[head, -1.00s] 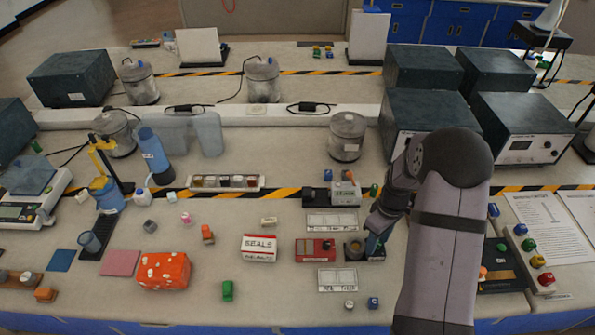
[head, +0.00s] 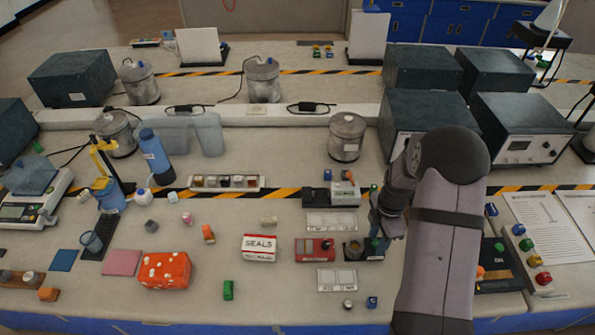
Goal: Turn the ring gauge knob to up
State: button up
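A dark block (head: 363,258) stands right of the red box, with a round ring-like opening (head: 353,247) on its left and a small green part (head: 375,243) on its right. This looks like the ring gauge and its knob; its label and the knob's pointing direction are too small to read. My gripper (head: 380,232) is right at the block's right end, beside and slightly above the green part. The arm partly hides it, so I cannot tell whether its fingers are open or touch the knob.
The red box with a grey plate (head: 315,249) sits close on the left. White labelled trays lie behind (head: 331,222) and in front (head: 337,279). A black device (head: 330,196) is farther back, and a board with coloured knobs (head: 527,244) is at right. A SEALS box (head: 259,247) stands left.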

aim_at(376, 242)
jog(key=shift+n, duration=1.1)
notch_tip(376, 242, up, 7)
jog(key=shift+b, duration=1.05)
jog(key=w+a+m+t+b, duration=0.1)
jog(key=w+a+t+b, duration=0.1)
jog(key=w+a, duration=0.4)
jog(key=w+a+m+t+y+b, duration=0.1)
jog(key=w+a+m+t+b, duration=0.1)
jog(key=w+a, duration=0.4)
jog(key=w+a+m+t+b, duration=0.1)
jog(key=w+a+t+b, duration=0.2)
jog(key=a, duration=0.6)
jog(key=shift+w+m+y+b, duration=0.35)
jog(key=shift+w+b, duration=0.65)
jog(key=shift+w, duration=0.75)
jog(key=shift+w+a+r+m+t, duration=0.15)
jog(key=shift+a+t, duration=0.1)
jog(key=shift+a, duration=0.2)
jog(key=shift+w+a+r+m+t, duration=0.15)
jog(key=shift+a+t, duration=0.1)
jog(key=shift+a, duration=0.15)
